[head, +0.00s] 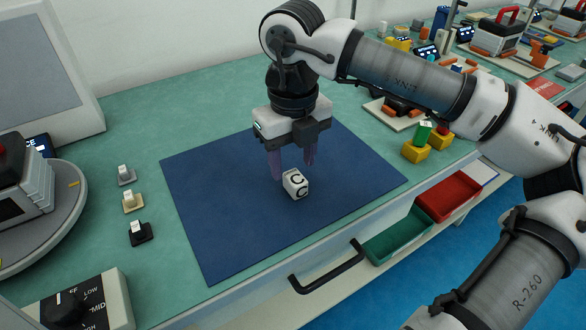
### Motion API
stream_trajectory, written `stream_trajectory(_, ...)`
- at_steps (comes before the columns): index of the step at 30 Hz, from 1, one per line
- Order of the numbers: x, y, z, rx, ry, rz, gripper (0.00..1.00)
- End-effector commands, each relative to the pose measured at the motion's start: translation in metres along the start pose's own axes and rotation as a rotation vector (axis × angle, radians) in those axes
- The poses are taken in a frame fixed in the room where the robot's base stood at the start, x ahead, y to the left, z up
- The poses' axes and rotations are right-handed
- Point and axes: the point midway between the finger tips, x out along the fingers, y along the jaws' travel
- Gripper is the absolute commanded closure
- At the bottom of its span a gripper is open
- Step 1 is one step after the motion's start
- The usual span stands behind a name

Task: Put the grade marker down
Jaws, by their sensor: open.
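The grade marker is a small white block (296,184) with a black letter C on its faces. It rests on the dark blue mat (215,225) on the green bench. My gripper (292,172) points down over the mat with its purple fingers spread apart. The fingertips are just behind and above the block, one towards each side. From this view I cannot tell how much height separates them from the block. Nothing shows between the fingers other than the block below them.
Three small switch-like pieces (132,202) stand left of the mat. A control box with a knob (75,305) is at the front left. Yellow blocks (415,152) sit right of the mat. Green (398,240) and red (448,196) bins hang below the bench edge.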

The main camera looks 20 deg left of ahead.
Motion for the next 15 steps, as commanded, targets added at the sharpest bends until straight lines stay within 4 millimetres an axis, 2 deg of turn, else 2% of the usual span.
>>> stream_trajectory(1,-0.014,-0.001,0.001,0.002,-0.001,-0.004,0.52)
stream_trajectory(6,-0.05,0.0,0.001,0.001,-0.001,-0.003,0.52)
stream_trajectory(10,-0.07,0.0,0.0,0.001,0.0,-0.002,0.52)
stream_trajectory(15,-0.082,0.0,0.0,-0.001,0.001,0.0,0.52)
